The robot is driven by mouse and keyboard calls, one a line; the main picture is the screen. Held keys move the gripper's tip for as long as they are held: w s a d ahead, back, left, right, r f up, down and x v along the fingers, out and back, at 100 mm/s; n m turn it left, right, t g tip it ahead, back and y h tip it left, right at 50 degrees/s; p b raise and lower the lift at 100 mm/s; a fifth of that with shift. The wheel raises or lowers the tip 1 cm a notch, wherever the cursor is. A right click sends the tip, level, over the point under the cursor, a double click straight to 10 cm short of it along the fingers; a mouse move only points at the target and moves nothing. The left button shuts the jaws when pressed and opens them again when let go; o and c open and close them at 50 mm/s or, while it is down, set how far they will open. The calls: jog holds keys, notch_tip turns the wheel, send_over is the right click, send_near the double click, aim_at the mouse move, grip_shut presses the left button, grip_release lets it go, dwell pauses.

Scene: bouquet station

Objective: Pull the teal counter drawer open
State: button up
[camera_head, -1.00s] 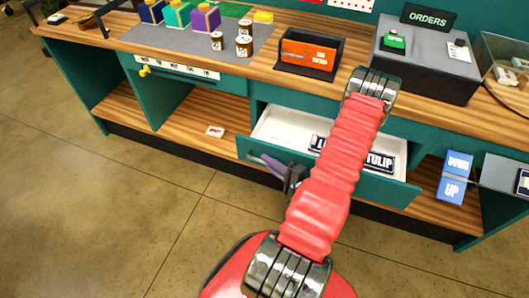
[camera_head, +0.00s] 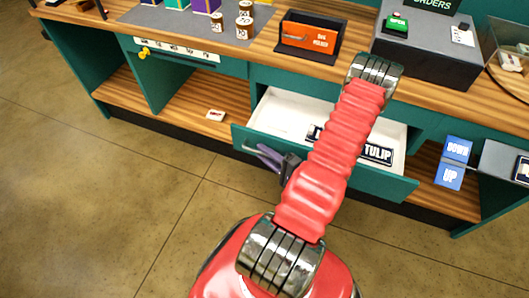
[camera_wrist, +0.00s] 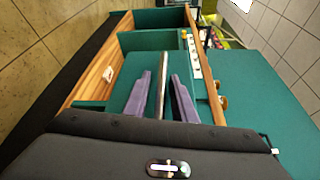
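The teal counter drawer (camera_head: 330,163) stands partly open under the counter, its white inside (camera_head: 285,112) showing. Dark plates with white lettering lie in it; one reads "TULIP" (camera_head: 377,154). My gripper (camera_head: 264,153) is low at the left part of the drawer front. In the wrist view, the purple fingers of my gripper (camera_wrist: 161,85) lie on both sides of the drawer's pale bar handle (camera_wrist: 162,88), close to it, against the teal front. My red arm hides the middle of the drawer.
An orange-fronted box (camera_head: 308,38) and a grey "ORDERS" stand (camera_head: 425,45) sit on the wooden counter (camera_head: 262,50). Blue "DOWN" (camera_head: 457,150) and "UP" (camera_head: 449,177) signs are at the right. The floor (camera_head: 110,215) at the left is clear.

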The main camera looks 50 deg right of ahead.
jog(key=shift+o, duration=0.5)
jog(key=shift+r, duration=0.1)
jog(key=shift+s, duration=0.1)
jog(key=shift+s, duration=0.5)
jog(key=s+a, duration=0.1)
jog(key=s, duration=1.1)
jog(key=shift+s+a+r, duration=0.25)
jog(key=shift+a+r, duration=0.1)
jog(key=shift+r, duration=0.1)
